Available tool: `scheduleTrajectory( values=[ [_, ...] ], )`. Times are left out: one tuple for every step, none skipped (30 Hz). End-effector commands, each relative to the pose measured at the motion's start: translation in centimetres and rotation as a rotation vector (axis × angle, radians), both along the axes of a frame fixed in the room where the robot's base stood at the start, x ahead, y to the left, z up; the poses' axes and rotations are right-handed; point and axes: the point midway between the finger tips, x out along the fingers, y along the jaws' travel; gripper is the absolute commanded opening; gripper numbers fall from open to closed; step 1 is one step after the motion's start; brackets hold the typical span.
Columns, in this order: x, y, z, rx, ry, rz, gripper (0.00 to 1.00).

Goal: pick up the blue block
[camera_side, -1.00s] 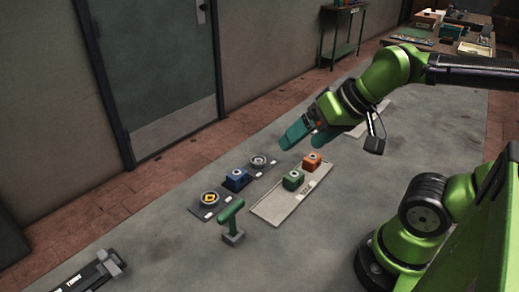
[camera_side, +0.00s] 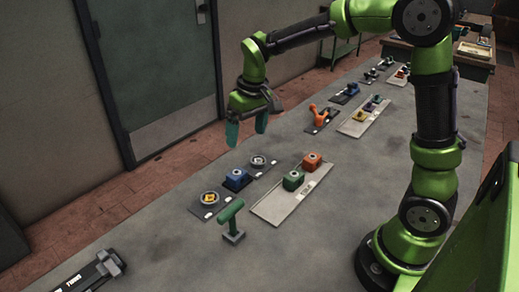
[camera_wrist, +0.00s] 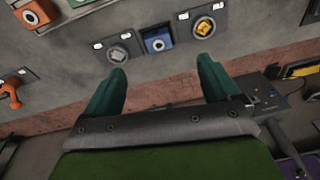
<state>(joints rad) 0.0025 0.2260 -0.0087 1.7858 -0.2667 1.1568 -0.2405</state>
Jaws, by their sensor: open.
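The blue block (camera_side: 237,180) sits upright on a dark plate, in the middle of a row between two round fixtures in the side view. It also shows in the wrist view (camera_wrist: 157,42), beyond the fingers and between the two round fixtures. My gripper (camera_side: 247,132) has its two teal fingers apart and pointing down. It hangs above the table, higher in the side picture than the blue block and apart from it. In the wrist view the open fingers (camera_wrist: 161,68) have nothing between them.
A round fixture with a yellow centre (camera_side: 210,198) and a grey round fixture (camera_side: 257,162) flank the block. A green lever (camera_side: 232,222) stands in front. A grey tray (camera_side: 275,211) holds a green block (camera_side: 293,181) and an orange block (camera_side: 312,161). An orange lever (camera_side: 320,115) stands farther back.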

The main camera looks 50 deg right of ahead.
Motion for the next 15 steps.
scheduleTrajectory(
  values=[
    [1.2, -0.3, -0.6, -0.015, 0.018, 0.023, 0.89],
    [1.8, -0.4, -0.6, -0.024, 0.023, 0.037, 0.89],
    [2.4, -0.6, -0.5, -0.033, 0.025, 0.056, 0.89],
    [2.7, -0.7, -0.2, -0.041, 0.021, 0.067, 0.89],
    [2.9, -0.8, 0.2, -0.046, 0.017, 0.077, 0.89],
    [3.1, -0.8, 0.7, -0.052, 0.012, 0.090, 0.89],
    [3.0, -0.9, 0.5, -0.055, 0.018, 0.100, 0.89],
    [2.9, -0.9, 0.2, -0.054, 0.024, 0.106, 0.89],
    [2.8, -0.8, -0.3, -0.053, 0.027, 0.110, 0.89],
    [2.9, -0.8, -0.8, -0.053, 0.027, 0.111, 0.89],
    [2.9, -0.8, -1.4, -0.052, 0.029, 0.110, 0.89],
    [3.0, -0.8, -2.2, -0.053, 0.028, 0.110, 0.89],
    [3.1, -0.8, -2.9, -0.053, 0.028, 0.110, 0.89],
    [3.1, -0.8, -3.6, -0.052, 0.029, 0.110, 0.89],
    [3.3, -0.8, -4.5, -0.052, 0.029, 0.109, 0.89]
  ],
)
